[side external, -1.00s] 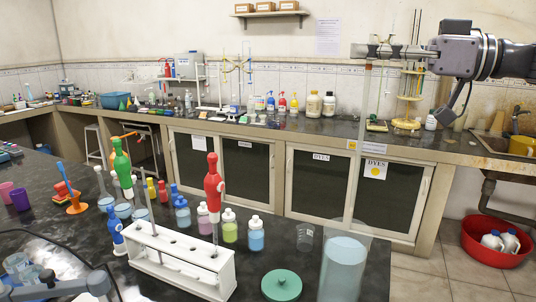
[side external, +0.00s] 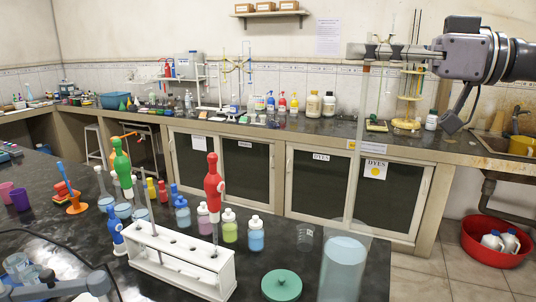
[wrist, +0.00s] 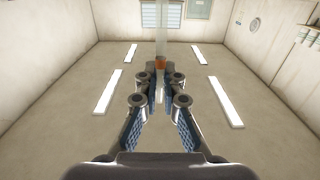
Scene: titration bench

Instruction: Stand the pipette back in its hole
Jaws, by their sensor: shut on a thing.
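The pipette (side external: 359,130) is a long clear glass tube with a small orange band near its top. It hangs nearly upright from my gripper (side external: 366,52), which is shut on its upper end. Its lower end comes down at the tall clear cylinder (side external: 345,270) of pale blue liquid; I cannot tell if it is inside or behind the rim. In the wrist view the pipette (wrist: 161,42) and its orange band show between the fingertips of my gripper (wrist: 160,75). The white rack (side external: 175,285) with several holes stands left of the cylinder. It holds a thin glass tube and a red-bulbed pipette.
A green round lid (side external: 281,285) and a small clear beaker (side external: 305,238) lie between rack and cylinder. Several small bottles (side external: 256,235) stand behind the rack. A green-bulbed item (side external: 121,160) rises at the back left. The bench's right edge is just beyond the cylinder.

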